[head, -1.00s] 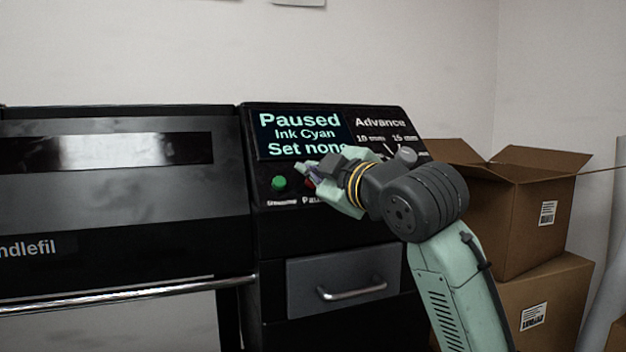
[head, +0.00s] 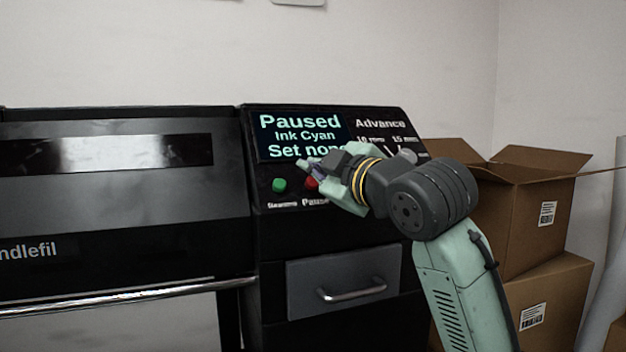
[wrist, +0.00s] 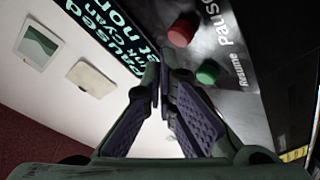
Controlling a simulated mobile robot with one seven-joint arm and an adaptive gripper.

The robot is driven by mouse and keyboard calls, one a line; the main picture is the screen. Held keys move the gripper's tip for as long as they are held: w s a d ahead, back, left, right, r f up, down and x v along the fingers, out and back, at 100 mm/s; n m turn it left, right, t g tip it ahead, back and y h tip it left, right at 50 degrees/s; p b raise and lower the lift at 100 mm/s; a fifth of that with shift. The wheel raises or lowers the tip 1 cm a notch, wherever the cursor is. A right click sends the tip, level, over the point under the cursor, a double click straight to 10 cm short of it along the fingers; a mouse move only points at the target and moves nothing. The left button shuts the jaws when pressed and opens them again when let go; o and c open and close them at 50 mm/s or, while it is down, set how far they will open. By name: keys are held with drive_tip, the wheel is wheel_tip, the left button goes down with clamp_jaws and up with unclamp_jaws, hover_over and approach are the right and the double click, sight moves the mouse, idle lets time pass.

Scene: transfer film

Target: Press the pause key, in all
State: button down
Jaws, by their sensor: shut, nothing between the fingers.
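The red pause key (head: 311,184) sits on the black printer's control panel, above its "Pause" label, partly behind my gripper in the head view. It shows whole in the wrist view (wrist: 182,33). The green resume key (head: 279,185) is to its left, and it also shows in the wrist view (wrist: 208,72). The display (head: 300,134) reads "Paused", "Ink Cyan", "Set none", its last letters partly hidden. My gripper (head: 312,166) is shut and empty, just in front of the panel near the red key. In the wrist view its fingertips (wrist: 163,62) look apart from both keys.
An advance dial (head: 404,157) with millimetre marks is right of the display, partly behind my wrist. A grey drawer with a handle (head: 352,293) is below. Stacked cardboard boxes (head: 520,215) stand at the right, the upper one open.

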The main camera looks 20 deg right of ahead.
drive_tip(key=s+r+p, duration=0.2)
drive_tip(key=s+r, duration=0.1)
drive_tip(key=shift+s+r, duration=0.3)
idle(0.3)
idle(0.6)
